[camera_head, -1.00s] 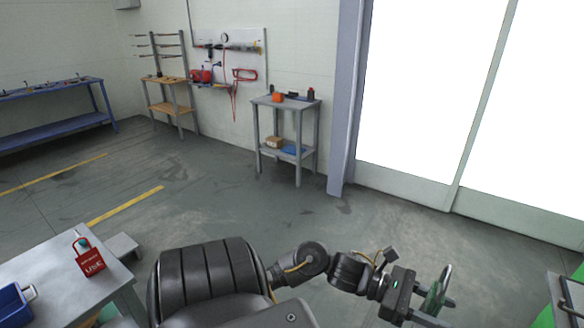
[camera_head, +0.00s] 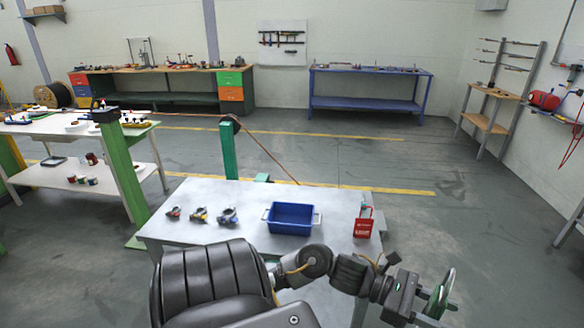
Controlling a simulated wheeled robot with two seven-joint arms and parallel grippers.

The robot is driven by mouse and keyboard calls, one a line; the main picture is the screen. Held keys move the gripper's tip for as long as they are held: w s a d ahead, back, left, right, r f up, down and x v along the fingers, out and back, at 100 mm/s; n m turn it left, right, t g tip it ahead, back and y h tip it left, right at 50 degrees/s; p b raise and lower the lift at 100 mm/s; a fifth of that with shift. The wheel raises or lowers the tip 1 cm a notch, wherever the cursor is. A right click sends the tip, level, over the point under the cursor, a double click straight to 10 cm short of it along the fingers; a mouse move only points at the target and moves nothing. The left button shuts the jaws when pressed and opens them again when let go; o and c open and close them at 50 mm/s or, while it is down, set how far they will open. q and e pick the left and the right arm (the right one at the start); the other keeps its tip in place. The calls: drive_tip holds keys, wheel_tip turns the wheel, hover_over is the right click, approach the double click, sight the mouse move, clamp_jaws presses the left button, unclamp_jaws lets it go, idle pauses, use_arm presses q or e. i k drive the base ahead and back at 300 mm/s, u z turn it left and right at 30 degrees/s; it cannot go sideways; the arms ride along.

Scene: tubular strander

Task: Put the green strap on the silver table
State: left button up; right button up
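The green strap (camera_head: 437,301), looped with a silvery curved part, is at the lower right. My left gripper (camera_head: 441,309), whose arm crosses the bottom of the view from the left, has its fingers around the strap and holds it in the air. A silver-grey table (camera_head: 190,232) stands just ahead, with its near edge partly hidden by my arm. The strap is to the right of this table and apart from it. My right gripper is not in view.
The table holds a blue bin (camera_head: 290,219), a red lockout tag (camera_head: 364,224) and several small clamp-like parts (camera_head: 228,216). A green post (camera_head: 124,170) and a white table (camera_head: 60,130) stand left. A blue bench (camera_head: 368,104) stands at the back. Floor to the right is clear.

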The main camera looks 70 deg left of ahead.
sight(258, 210)
drive_tip(key=u, duration=1.05)
drive_tip(key=i, duration=1.05)
drive_tip(key=u, duration=1.15)
drive_tip(key=i, duration=0.5)
drive_tip(key=u, duration=0.05)
